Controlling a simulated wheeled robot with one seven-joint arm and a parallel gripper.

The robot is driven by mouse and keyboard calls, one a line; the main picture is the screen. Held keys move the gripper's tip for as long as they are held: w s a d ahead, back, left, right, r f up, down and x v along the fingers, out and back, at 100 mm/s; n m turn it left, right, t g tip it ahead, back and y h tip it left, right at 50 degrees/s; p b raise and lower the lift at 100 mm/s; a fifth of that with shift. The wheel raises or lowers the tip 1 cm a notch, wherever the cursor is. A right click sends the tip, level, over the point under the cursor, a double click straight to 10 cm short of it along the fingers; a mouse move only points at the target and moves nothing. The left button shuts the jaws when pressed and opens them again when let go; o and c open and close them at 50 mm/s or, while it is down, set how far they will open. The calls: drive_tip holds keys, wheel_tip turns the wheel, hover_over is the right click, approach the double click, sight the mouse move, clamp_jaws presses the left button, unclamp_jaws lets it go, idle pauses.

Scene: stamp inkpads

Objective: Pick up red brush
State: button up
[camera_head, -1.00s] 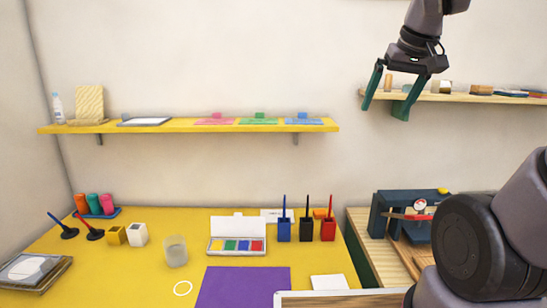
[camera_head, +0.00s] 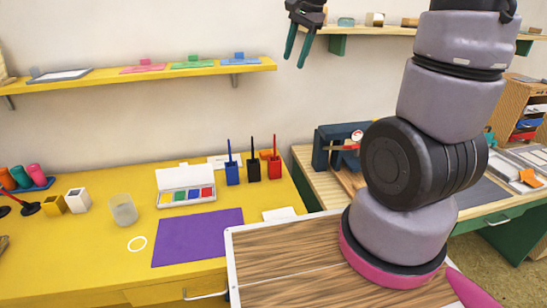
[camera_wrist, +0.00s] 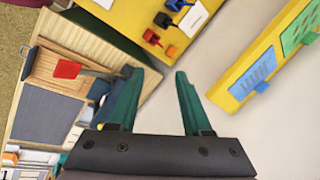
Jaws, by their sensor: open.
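A red cup (camera_head: 274,169) with a thin upright red stick, likely the red brush (camera_head: 275,146), stands on the yellow table beside a black cup and a blue cup. The red cup also shows in the wrist view (camera_wrist: 152,38), at the top. A second red-handled tool (camera_head: 24,200) leans in a black base at the far left edge. I cannot tell for certain which one is the red brush. My gripper (camera_head: 298,52) is open and empty, high in front of the wall, well above the cups. Its green fingers (camera_wrist: 160,74) are spread in the wrist view.
A purple sheet (camera_head: 198,237), a paint box (camera_head: 186,196) and a glass (camera_head: 123,209) are on the yellow table. A yellow shelf (camera_head: 150,78) is on the wall. A wooden workbench (camera_head: 320,172) holding a dark blue box (camera_head: 330,150) adjoins at right.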

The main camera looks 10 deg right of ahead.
drive_tip(key=w+a+f+m+g+h, duration=0.1)
drive_tip(key=w+f+m, duration=0.1)
drive_tip(key=w+f, duration=0.4)
drive_tip(key=w+a+f+m+g, duration=0.15)
drive_tip(key=w+f, duration=0.25)
drive_tip(key=f, duration=0.4)
drive_tip(key=m+g, duration=0.1)
drive_tip(key=m, duration=0.2)
hover_over(275, 148)
drive_tip(key=shift+h, duration=0.4)
wheel_tip(275, 148, down, 11)
drive_tip(key=shift+r, duration=0.15)
wheel_tip(275, 148, down, 6)
drive_tip(key=shift+w+r, duration=0.15)
drive_tip(key=shift+w+f, duration=0.1)
drive_tip(key=shift+f, duration=2.75)
clamp_jaws()
